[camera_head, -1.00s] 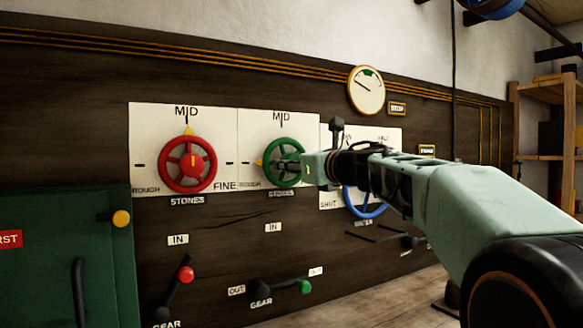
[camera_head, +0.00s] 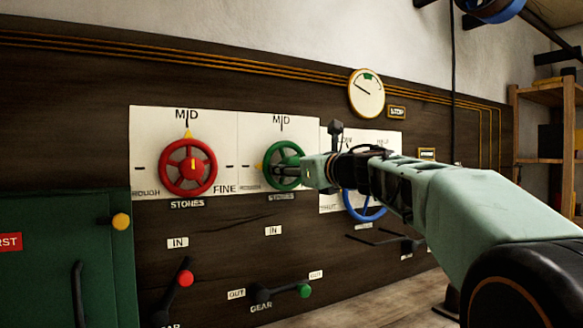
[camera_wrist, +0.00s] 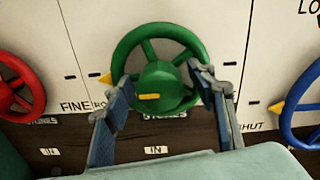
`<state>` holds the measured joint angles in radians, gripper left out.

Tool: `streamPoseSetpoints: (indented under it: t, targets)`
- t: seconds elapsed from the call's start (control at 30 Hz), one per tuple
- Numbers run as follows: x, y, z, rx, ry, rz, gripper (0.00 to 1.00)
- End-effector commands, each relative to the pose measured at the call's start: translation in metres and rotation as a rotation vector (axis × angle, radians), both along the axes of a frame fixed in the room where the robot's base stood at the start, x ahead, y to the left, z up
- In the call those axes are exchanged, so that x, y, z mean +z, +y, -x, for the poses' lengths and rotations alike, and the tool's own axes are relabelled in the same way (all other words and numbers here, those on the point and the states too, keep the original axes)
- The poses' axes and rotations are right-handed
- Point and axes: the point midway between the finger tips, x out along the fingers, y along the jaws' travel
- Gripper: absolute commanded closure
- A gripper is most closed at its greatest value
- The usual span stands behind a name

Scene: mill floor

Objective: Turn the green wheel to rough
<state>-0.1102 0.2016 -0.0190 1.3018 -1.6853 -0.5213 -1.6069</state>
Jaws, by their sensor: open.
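The green wheel (camera_head: 270,154) is mounted on a white panel marked MID at the top. In the wrist view, the wheel (camera_wrist: 150,31) fills the upper middle. Its yellow pointer (camera_wrist: 105,78) points left, toward a tick mark on the plate. The rough label (camera_wrist: 98,104) is partly hidden there. My gripper (camera_wrist: 160,78) is open, with one finger on each side of the wheel's hub, over the lower half. I cannot tell whether the fingers touch it. In the head view, my gripper (camera_head: 300,169) covers the wheel's right side.
A red wheel (camera_head: 163,169) is to the left, its pointer up at MID. A blue wheel (camera_head: 371,213) is to the right, partly behind my arm. Below are a red-knobbed lever (camera_head: 186,278) and a green-knobbed lever (camera_head: 304,291). A gauge (camera_head: 366,94) hangs above.

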Motion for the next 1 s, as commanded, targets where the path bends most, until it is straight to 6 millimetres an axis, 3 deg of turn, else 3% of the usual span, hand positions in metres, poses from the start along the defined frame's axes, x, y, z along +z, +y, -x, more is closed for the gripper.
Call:
streamPoseSetpoints:
  t: [0.17,0.6,1.0]
  targets:
    - [0.001,-0.006,0.008,-0.001,0.000,0.000,0.48]
    - [0.000,-0.039,0.056,0.000,0.000,0.000,0.48]
    - [0.000,-0.043,0.062,0.000,0.000,0.000,0.48]
